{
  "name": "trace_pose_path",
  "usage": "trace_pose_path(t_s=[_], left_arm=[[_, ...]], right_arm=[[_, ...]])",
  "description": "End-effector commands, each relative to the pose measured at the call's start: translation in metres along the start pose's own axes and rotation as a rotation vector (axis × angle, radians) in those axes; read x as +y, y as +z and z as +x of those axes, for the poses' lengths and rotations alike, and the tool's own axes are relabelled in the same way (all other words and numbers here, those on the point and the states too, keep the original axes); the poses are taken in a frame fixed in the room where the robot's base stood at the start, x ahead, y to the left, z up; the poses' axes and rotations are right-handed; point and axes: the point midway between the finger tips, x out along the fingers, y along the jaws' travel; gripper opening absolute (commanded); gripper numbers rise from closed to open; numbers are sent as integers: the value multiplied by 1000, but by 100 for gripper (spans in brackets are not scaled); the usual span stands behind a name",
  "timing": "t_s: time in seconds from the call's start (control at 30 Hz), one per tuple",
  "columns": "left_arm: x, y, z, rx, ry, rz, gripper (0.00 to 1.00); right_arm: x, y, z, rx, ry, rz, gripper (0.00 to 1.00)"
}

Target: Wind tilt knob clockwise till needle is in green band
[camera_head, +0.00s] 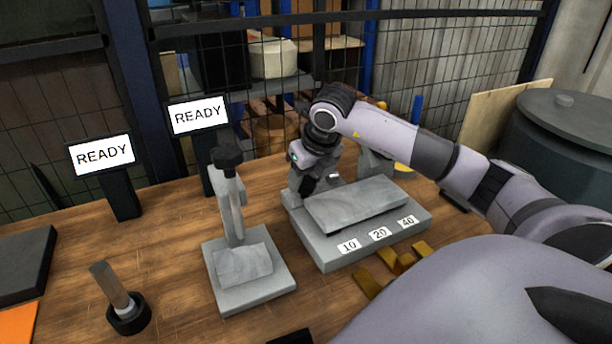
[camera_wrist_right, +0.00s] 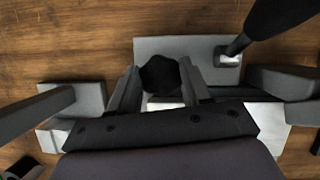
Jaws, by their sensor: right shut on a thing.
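The grinder (camera_head: 355,205) is a grey block with a raised plate and labels 10, 20 and 40 on its front. My right gripper (camera_head: 308,186) reaches down at its back left end. In the right wrist view, my right gripper (camera_wrist_right: 160,85) has its two fingers on either side of a black faceted knob (camera_wrist_right: 160,74), which I take as the tilt knob, and is shut on it. The knob is mostly hidden by the gripper in the head view. I cannot make out a needle or green band in either view. My left gripper is not in view.
A grey stand with a black top knob (camera_head: 228,158) is left of the grinder. Two READY screens (camera_head: 103,156) (camera_head: 198,115) stand behind. Brass blocks (camera_head: 390,260) lie in front of the grinder. A handled tool (camera_head: 112,290) stands in a black cup. Wire fencing closes the back.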

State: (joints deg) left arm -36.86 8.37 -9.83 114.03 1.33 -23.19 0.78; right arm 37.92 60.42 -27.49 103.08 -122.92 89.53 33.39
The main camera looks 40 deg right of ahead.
Motion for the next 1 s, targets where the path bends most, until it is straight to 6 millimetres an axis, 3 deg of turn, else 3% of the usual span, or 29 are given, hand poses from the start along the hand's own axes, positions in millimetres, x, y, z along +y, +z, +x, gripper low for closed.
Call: trace_pose_path(t_s=[0.27,0.3,0.37,0.4,0.73,1.0], left_arm=[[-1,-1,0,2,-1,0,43],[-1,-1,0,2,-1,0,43],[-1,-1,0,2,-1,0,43],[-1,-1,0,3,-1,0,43],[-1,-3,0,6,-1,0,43],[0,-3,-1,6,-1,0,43]], right_arm=[[0,1,-1,-4,-2,5,18],[0,1,-1,-4,-2,5,51],[0,1,-1,-4,-1,5,71],[0,1,-1,-4,-1,4,74],[0,1,-5,-4,-2,3,74],[0,1,-47,-7,-3,3,74]])
